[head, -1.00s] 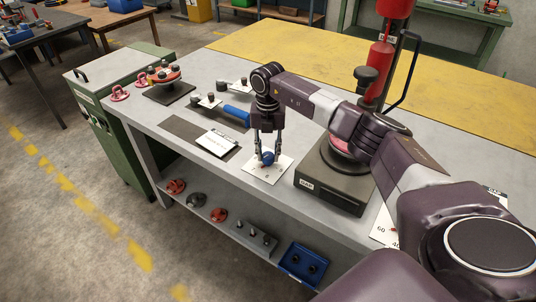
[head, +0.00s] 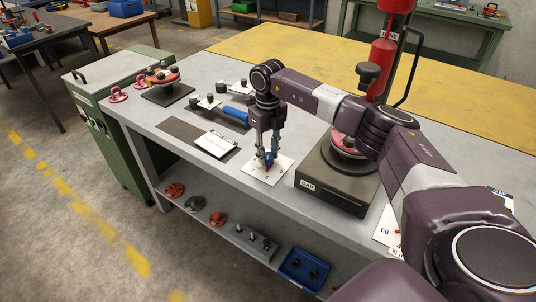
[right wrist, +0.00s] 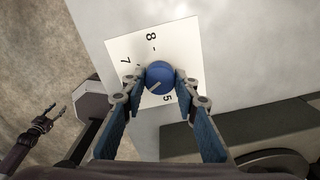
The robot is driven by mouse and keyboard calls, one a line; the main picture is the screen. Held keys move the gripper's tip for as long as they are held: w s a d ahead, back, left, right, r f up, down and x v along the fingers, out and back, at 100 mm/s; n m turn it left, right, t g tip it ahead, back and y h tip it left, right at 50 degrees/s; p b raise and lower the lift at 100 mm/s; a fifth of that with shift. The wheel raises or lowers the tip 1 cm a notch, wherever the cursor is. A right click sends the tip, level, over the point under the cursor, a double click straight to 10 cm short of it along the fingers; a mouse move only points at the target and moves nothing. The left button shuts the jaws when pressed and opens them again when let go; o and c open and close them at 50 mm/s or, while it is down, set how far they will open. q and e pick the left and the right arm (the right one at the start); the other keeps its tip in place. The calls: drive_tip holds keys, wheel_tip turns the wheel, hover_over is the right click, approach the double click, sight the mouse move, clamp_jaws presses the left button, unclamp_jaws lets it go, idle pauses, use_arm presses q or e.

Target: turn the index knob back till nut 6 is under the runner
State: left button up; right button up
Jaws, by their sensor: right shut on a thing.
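The blue index knob (right wrist: 160,77) stands on a white dial plate (right wrist: 128,42) marked 8, 7 and 5 in the right wrist view. Its pale pointer line slants to the lower left; any 6 there is hidden by a finger. My right gripper (head: 268,157) is shut on the knob, a finger on each side. The flanged spool (head: 345,147) sits on a dark base, partly behind my right arm; its nut numbers cannot be read. The red runner (head: 382,70) stands above it. My left gripper (right wrist: 42,117) shows small at the left of the right wrist view, open and empty.
A blue bin (head: 304,268) and loose parts are on the shelf below.

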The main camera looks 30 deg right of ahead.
sight(268, 155)
drive_tip(key=shift+n, duration=0.3)
drive_tip(key=o, duration=1.2)
drive_tip(key=shift+c, duration=0.2)
wheel_tip(268, 155, up, 12)
